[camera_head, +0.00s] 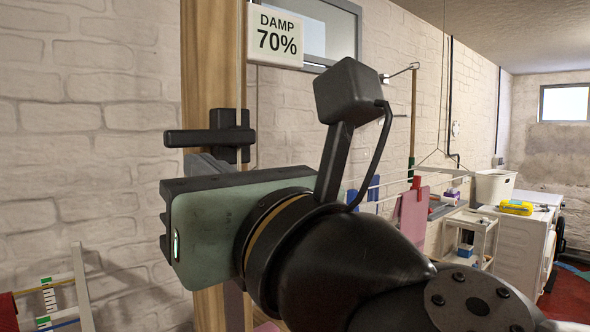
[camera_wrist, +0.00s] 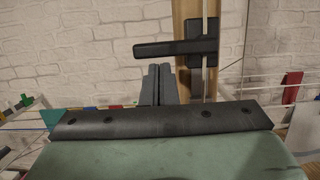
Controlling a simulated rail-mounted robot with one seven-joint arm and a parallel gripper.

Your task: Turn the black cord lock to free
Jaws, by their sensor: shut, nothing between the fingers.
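The black cord lock (camera_head: 212,137) is fixed to the wooden post, with a cord running through it. Its bar lies horizontal and sticks out to the left of its upright plate. In the wrist view the cord lock (camera_wrist: 178,48) also shows its bar pointing left. My gripper (camera_wrist: 158,84) is shut and empty, its two fingers side by side just below the bar in the picture. In the head view my gripper (camera_head: 207,162) is mostly hidden behind its own green and black body. I cannot tell whether the fingertips touch the lock.
The wooden post (camera_head: 210,60) stands against a white brick wall. A sign (camera_head: 276,38) reading "DAMP 70%" hangs above the lock. A rack (camera_head: 60,300) stands at lower left. A drying line with cloths (camera_head: 413,215), a shelf unit and white machines stand farther right.

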